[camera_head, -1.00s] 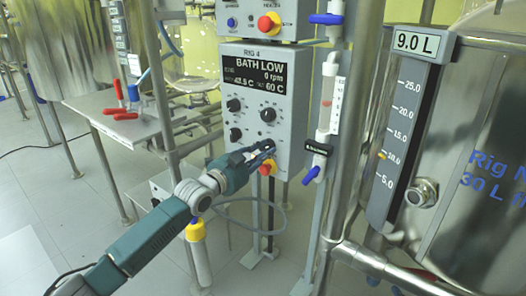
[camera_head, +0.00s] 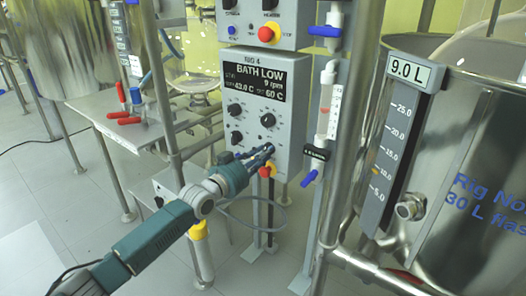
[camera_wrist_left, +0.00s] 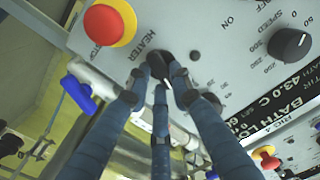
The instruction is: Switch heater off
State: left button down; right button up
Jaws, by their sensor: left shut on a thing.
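The RIG 4 control box (camera_head: 292,130) stands upright in the middle of the head view. Its display (camera_head: 254,75) reads BATH LOW, 9 rpm, about 43.0 C, set 60 C. My left gripper (camera_head: 264,153) is at the lower part of its front panel. In the left wrist view, my left gripper (camera_wrist_left: 163,75) has its fingers closed around a small black heater knob (camera_wrist_left: 156,60) beside the word HEATER. The fingers cover much of the knob, so its setting is hard to read. My right gripper is not in view.
A red and yellow stop button (camera_head: 267,170) is just below my left gripper; it shows large in the left wrist view (camera_wrist_left: 108,24). A glass tube with blue valves (camera_head: 311,178) stands close at the right. A steel vessel (camera_head: 452,160) fills the far right.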

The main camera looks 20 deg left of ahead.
pick_arm(q)
jog(key=shift+n, duration=1.8)
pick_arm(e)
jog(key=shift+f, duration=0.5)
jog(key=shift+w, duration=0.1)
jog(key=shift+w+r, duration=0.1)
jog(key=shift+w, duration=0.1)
pick_arm(q)
jog(key=c, duration=1.5)
grip_release()
jog(key=v, duration=1.2)
jog(key=shift+r, duration=0.1)
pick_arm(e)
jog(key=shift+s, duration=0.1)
